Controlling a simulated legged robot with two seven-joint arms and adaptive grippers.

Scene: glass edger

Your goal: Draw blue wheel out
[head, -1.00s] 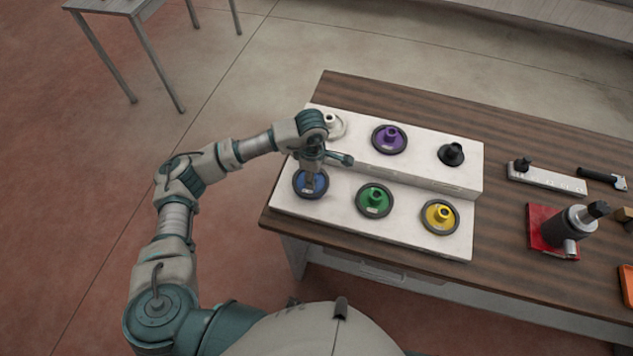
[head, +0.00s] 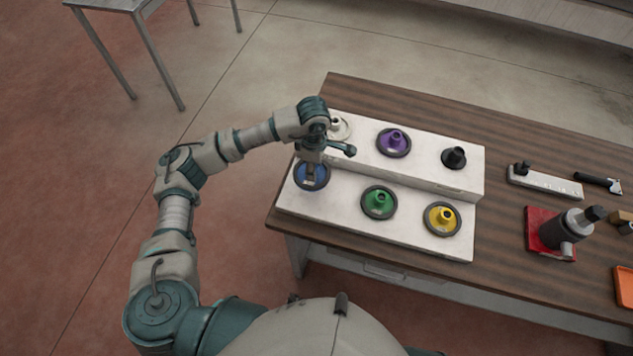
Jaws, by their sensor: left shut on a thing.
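The blue wheel (head: 320,182) is a blue disc with a dark rim at the left end of the front step of the white stepped rack (head: 410,228). My left gripper (head: 311,172) points down over its middle and is shut on it, hiding its hub. I cannot tell whether the wheel sits on the rack or is slightly raised. My right gripper is not in view.
Green (head: 379,202) and yellow (head: 442,219) wheels share the front step. White (head: 341,129), purple (head: 393,142) and black (head: 454,157) ones sit behind. A grey cylinder device on a red base (head: 536,222), a white strip (head: 545,181) and an orange tray (head: 625,287) lie right.

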